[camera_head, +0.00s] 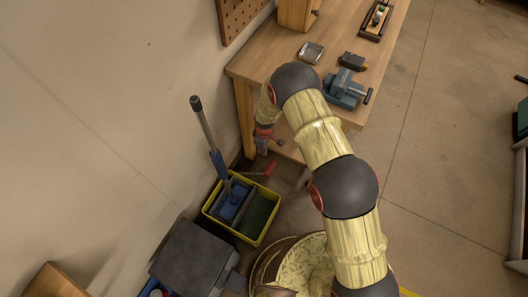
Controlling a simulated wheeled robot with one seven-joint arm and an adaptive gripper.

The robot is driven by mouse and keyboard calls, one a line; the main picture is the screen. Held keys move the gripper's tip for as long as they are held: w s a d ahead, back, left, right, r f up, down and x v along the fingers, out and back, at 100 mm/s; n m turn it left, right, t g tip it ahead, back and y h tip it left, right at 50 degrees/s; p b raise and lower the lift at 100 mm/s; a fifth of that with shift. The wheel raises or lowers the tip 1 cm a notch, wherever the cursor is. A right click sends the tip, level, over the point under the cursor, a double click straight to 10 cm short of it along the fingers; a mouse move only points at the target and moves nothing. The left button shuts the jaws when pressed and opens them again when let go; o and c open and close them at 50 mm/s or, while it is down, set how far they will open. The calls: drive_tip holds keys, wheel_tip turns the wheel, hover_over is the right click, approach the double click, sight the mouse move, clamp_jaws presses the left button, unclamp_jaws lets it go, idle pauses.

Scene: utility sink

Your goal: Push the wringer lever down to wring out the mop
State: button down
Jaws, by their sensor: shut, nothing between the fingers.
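A yellow mop bucket (252,239) stands on the floor by the wall, with a blue wringer (229,207) in its left part. The mop (205,130) stands in the wringer, its grey pole leaning up left to a dark grip. A red lever (269,169) sticks out at the bucket's back right, with its thicker end toward the workbench. My gripper (268,147) points down just above the lever's end in the picture. It is shut and empty. I cannot tell whether it touches the lever. The mop head is mostly hidden inside the wringer.
A wooden workbench (262,63) with a teal vise (342,90) stands behind and right of my gripper, its leg close by. A dark grey box (194,258) sits in front of the bucket. Open floor (430,170) lies to the right.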

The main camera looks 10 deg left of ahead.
wheel_tip(320, 180, down, 10)
drive_tip(key=d+b, duration=0.2)
drive_tip(key=b, duration=0.1)
drive_tip(key=shift+s+f, duration=0.15)
drive_tip(key=shift+s, duration=0.2)
drive_tip(key=shift+f, duration=0.1)
